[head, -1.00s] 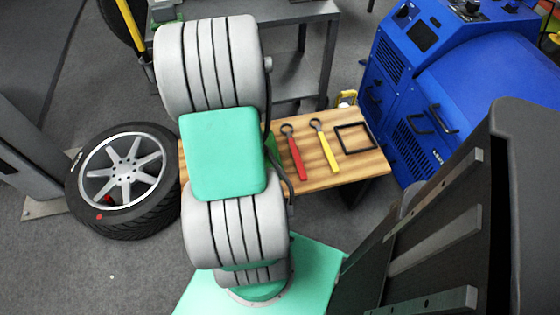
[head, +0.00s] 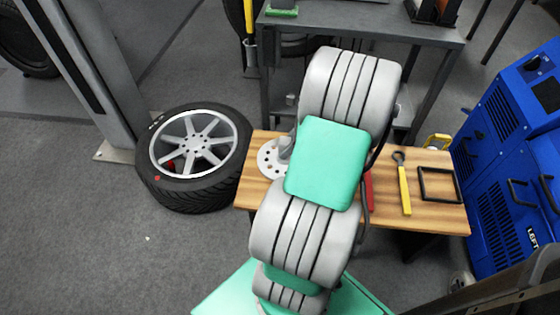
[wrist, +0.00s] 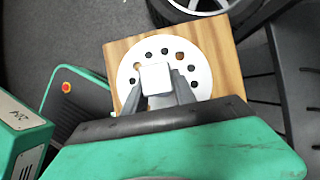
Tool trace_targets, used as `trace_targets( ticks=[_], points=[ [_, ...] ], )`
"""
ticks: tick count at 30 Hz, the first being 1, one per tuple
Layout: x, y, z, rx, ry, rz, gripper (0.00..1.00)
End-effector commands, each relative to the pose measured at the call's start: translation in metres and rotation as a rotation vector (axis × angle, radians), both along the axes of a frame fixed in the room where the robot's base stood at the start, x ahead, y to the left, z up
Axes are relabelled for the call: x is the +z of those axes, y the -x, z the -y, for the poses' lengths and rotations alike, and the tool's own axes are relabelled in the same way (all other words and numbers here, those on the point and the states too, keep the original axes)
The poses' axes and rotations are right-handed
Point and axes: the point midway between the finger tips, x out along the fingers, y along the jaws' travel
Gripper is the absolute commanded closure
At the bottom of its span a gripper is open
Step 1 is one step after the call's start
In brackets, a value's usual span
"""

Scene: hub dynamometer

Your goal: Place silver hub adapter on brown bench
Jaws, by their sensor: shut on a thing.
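The silver hub adapter (head: 269,159) is a round pale disc with a ring of holes and a raised middle. It shows at the left end of the brown bench (head: 440,215), partly behind my arm. In the wrist view, my gripper (wrist: 160,82) is shut on the raised square middle of the adapter (wrist: 128,72). The bench's wood top (wrist: 222,55) lies under the disc, which is within its edges there. I cannot tell whether the disc touches the wood or is slightly above it.
A red tool (head: 367,190), a yellow tool (head: 404,190) and a black square frame (head: 439,184) lie on the bench's right part. A wheel (head: 195,156) lies on the floor at left. A grey metal table (head: 350,30) stands behind, a blue machine (head: 515,150) at right.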

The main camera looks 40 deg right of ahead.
Motion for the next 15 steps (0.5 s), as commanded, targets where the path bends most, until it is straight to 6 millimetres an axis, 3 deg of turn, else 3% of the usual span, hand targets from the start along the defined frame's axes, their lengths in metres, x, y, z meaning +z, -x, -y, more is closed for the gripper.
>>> trace_targets(
  ticks=[1, 4, 11, 15],
  points=[
    [-0.016, -0.009, -0.001, 0.006, -0.001, 0.001, 1.0],
    [-0.028, -0.022, -0.002, 0.005, 0.001, 0.002, 1.0],
    [-0.044, -0.035, -0.003, 0.004, 0.0, 0.001, 1.0],
    [-0.071, -0.037, -0.002, 0.001, 0.001, 0.001, 1.0]
  ],
)
